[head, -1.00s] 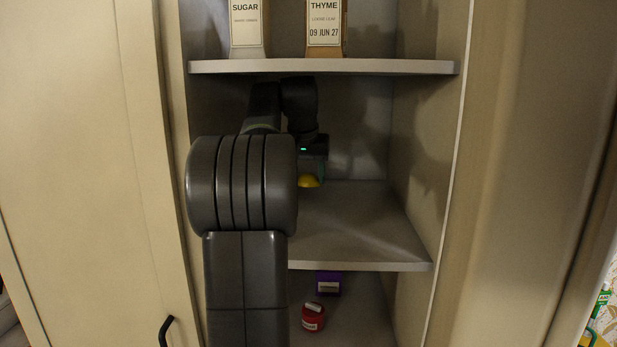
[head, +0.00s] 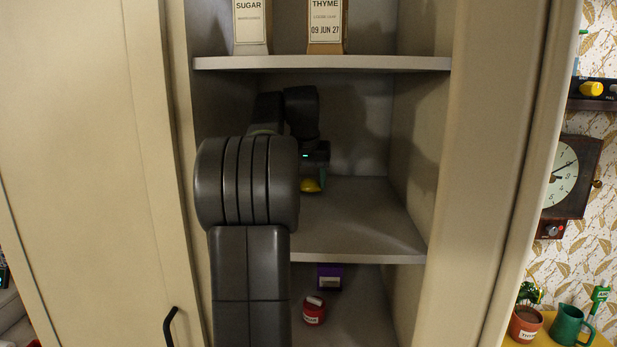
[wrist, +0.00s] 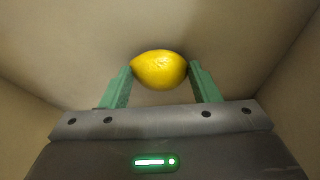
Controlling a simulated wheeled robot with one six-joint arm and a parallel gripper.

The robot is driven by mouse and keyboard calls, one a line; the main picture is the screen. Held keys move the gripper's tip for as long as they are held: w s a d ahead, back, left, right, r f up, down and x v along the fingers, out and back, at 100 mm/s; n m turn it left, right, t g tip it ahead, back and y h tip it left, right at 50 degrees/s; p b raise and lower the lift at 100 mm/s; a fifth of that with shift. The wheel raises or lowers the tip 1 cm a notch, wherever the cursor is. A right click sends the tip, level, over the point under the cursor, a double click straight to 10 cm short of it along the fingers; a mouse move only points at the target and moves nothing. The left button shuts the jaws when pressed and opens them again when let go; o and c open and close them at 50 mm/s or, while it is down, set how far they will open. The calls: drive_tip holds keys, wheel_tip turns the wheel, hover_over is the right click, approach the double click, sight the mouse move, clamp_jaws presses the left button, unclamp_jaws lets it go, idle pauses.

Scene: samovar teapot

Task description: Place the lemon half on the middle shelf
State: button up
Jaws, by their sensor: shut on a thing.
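The yellow lemon half (wrist: 160,70) is between the two green fingers of my gripper (wrist: 161,82) in the wrist view, touched on both sides. In the head view the lemon half (head: 310,185) shows just below my gripper (head: 314,176), inside the cabinet over the middle shelf (head: 350,225). I cannot tell whether the lemon half touches the shelf surface. My own arm hides the left part of the middle shelf.
The upper shelf (head: 330,63) holds a sugar package (head: 251,25) and a thyme package (head: 326,25). Below, a purple box (head: 329,276) and a red jar (head: 313,312) stand. The middle shelf's visible right part is clear. Cabinet walls close in both sides.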

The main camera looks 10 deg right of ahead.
drive_tip(key=o, duration=1)
drive_tip(key=shift+r, duration=0.2)
drive_tip(key=shift+v, duration=0.9)
drive_tip(key=s+a+b, duration=0.1)
drive_tip(key=s, duration=0.2)
drive_tip(key=s+a+b, duration=0.1)
drive_tip(key=s+a, duration=0.1)
drive_tip(key=s, duration=0.2)
drive_tip(key=s+a+b, duration=0.1)
drive_tip(key=s+b, duration=0.1)
drive_tip(key=s, duration=0.2)
drive_tip(key=shift+a, duration=0.25)
